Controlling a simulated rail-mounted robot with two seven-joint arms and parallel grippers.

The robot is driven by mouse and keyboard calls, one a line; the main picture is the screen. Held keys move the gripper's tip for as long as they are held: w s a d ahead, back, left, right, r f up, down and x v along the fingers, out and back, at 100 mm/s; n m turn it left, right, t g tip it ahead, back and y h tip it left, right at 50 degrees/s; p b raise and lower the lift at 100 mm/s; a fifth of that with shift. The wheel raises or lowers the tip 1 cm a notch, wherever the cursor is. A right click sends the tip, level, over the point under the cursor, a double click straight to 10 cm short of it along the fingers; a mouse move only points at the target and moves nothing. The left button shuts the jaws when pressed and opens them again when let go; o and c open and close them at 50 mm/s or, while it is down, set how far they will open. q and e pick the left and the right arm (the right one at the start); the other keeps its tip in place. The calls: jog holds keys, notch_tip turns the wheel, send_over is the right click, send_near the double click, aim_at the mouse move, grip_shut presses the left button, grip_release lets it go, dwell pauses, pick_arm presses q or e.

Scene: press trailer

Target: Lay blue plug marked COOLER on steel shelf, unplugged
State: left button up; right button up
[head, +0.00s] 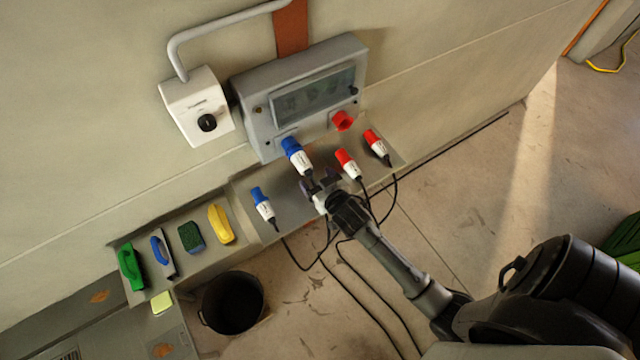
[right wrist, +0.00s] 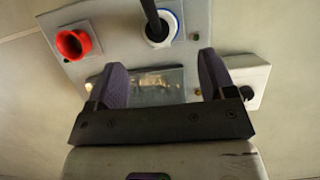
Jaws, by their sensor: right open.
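A blue-and-white plug (head: 297,155) sits in a blue socket on the grey wall box; it also shows in the right wrist view (right wrist: 160,27), with its black cable. A second blue-and-white plug (head: 263,207) lies on the steel shelf (head: 287,201) below. Their labels are too small to read, so I cannot tell which is COOLER. My right gripper (head: 313,182) is open and empty, close to the cable end of the plug in the socket. In the right wrist view its two fingers (right wrist: 163,62) stand apart, with the plug beyond them. My left gripper is not in view.
Two red plugs (head: 347,163) (head: 377,147) lie on the shelf to the right. A red socket (head: 342,121) on the box (head: 255,115) is empty. Brushes and a sponge lie on the left ledge. A black bucket (head: 233,303) stands below; cables hang to the floor.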

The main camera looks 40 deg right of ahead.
aim_at(308, 170)
jog(key=b+x, duration=0.3)
jog(key=x, duration=0.3)
jog(key=shift+b+x, duration=0.5)
jog(key=shift+x, duration=0.9)
jog(key=shift+f, duration=0.15)
jog(key=shift+d+f, duration=0.1)
jog(key=shift+f, duration=0.1)
jog(key=c, duration=1.1)
